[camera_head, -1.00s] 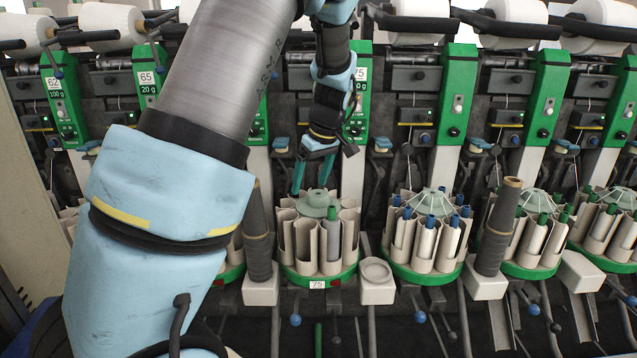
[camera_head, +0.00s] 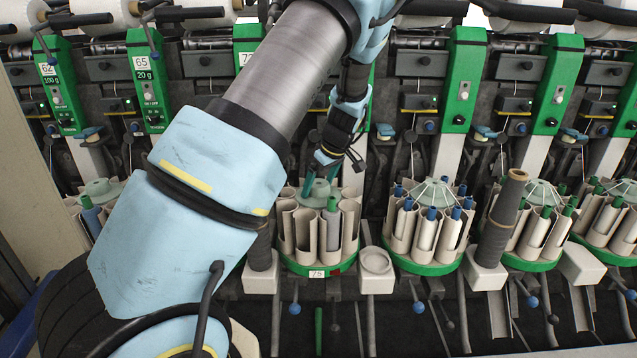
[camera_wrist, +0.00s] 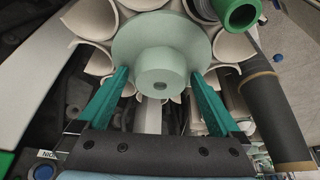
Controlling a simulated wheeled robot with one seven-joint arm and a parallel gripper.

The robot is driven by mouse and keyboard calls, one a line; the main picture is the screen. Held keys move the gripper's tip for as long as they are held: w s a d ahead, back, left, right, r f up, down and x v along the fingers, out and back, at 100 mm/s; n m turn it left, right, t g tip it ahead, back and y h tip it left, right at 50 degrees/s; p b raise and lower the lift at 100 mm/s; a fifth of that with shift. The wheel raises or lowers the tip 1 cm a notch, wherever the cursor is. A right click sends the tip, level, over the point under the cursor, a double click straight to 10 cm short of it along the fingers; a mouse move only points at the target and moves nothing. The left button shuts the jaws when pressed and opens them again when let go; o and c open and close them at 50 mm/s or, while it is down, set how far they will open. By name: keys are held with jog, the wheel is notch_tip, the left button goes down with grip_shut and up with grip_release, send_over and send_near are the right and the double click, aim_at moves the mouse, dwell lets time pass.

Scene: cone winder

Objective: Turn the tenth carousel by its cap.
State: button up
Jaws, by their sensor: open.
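The carousel (camera_head: 318,240) in front of my arm has beige open pockets on a green base with a small label that reads 75. Its pale green cap (camera_wrist: 185,35) is a round disc with a raised hub in the wrist view. My gripper (camera_wrist: 160,74) is open, with one green finger on each side of the hub and visible room between. In the head view my gripper (camera_head: 320,184) is right at the top of this carousel, and partly hides the cap. I cannot tell whether the fingers touch the disc. One grey bobbin with a green top (camera_wrist: 241,12) stands in a pocket.
A carousel with blue-topped bobbins (camera_head: 430,225) stands to the right, then a tall dark cone (camera_head: 497,225). Another dark cone (camera_wrist: 272,105) stands close beside the carousel. A white block with a round dish (camera_head: 375,262) sits at front right.

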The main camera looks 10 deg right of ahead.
jog(key=shift+f, duration=0.25)
grip_shut()
dwell(0.8)
